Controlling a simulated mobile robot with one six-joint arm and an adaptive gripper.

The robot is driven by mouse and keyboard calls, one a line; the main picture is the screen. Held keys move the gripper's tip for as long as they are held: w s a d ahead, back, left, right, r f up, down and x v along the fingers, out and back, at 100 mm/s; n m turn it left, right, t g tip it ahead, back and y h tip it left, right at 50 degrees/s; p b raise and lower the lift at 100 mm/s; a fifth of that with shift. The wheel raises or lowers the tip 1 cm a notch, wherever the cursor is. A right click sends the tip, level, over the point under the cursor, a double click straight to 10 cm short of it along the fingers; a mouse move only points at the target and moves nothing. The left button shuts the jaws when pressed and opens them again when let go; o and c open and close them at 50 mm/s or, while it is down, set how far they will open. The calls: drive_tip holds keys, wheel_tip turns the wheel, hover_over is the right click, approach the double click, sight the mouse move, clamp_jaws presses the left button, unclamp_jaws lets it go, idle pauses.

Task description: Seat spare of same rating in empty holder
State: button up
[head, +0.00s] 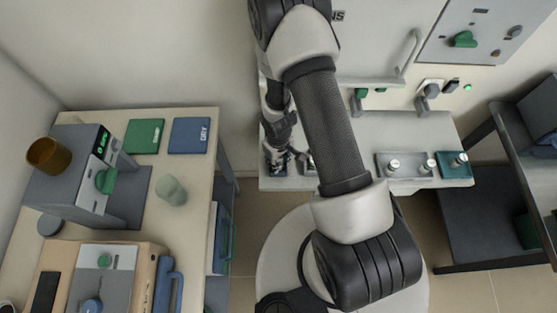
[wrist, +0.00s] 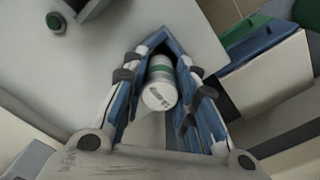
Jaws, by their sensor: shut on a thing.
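My gripper (wrist: 165,58) is shut on a white cylindrical fuse (wrist: 160,97) with a green band. The printed end of the fuse faces the wrist camera; the print is too small to read. In the head view my gripper (head: 284,160) is low over the left end of the pale bench, partly hidden by my arm. A small dark blue base (head: 275,168) shows right by the fingers; I cannot tell whether the fuse touches it. A grey tray (head: 405,176) with two upright silver-white fuses and a teal tray (head: 456,171) with another stand at the bench's right end.
The furnace front (head: 375,35) with its handle rises behind the bench. A side table (head: 190,190) on the left carries a grey device (head: 75,170), green and blue pads and a translucent cup (head: 171,189). A dark shelf (head: 500,225) stands at right.

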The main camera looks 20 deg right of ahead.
drive_tip(key=o, duration=0.7)
drive_tip(key=shift+s+f, duration=0.2)
drive_tip(key=shift+f, duration=0.25)
drive_tip(key=o, duration=0.5)
drive_tip(key=shift+w+f, duration=0.1)
drive_tip(key=shift+w, duration=0.05)
wheel_tip(320, 180, up, 12)
drive_tip(key=shift+r, duration=0.15)
drive_tip(key=shift+w, duration=0.1)
